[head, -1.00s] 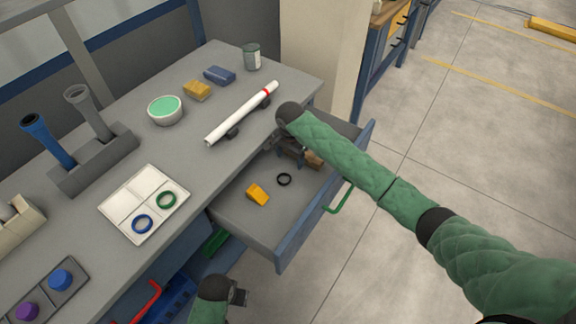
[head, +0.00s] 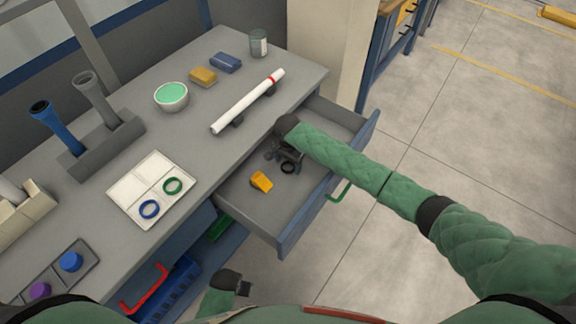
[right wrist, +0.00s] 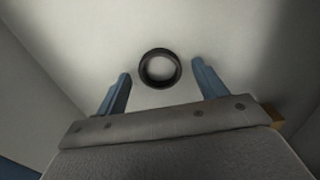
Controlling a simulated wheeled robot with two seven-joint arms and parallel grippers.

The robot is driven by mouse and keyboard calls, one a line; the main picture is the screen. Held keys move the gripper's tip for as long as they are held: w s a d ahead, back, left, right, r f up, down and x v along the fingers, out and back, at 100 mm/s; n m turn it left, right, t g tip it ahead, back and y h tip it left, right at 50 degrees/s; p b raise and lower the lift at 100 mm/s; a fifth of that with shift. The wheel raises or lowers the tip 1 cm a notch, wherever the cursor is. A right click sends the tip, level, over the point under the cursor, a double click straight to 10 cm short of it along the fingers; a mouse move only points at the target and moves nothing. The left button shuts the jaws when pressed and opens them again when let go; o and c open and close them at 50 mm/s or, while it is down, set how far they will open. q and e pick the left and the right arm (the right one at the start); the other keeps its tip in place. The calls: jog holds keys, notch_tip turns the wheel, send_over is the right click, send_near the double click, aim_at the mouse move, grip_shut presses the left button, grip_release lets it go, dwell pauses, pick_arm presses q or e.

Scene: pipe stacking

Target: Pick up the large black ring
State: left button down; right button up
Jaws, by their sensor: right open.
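The large black ring (head: 288,168) lies flat on the floor of the open drawer. In the right wrist view the ring (right wrist: 160,68) lies just ahead of the fingertips, centred between them. My right gripper (head: 285,158) reaches down into the drawer right beside the ring. In the right wrist view its two blue fingers (right wrist: 163,78) are spread apart with nothing between them. My left gripper (head: 243,288) hangs low in front of the bench, away from the ring; its fingers are too small to read.
The open drawer (head: 318,195) has raised walls and a green handle (head: 340,190). An orange block (head: 262,182) lies left of the ring. A white tray (head: 128,188) on the bench holds a green ring (head: 172,186) and a blue ring (head: 149,209). A white pipe (head: 245,103) lies behind.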

pick_arm(q)
jog(key=shift+s+f, duration=0.1)
jog(key=shift+f, duration=0.2)
pick_arm(e)
jog(key=shift+f, duration=0.3)
jog(key=shift+c, duration=0.2)
jog(key=c, duration=1)
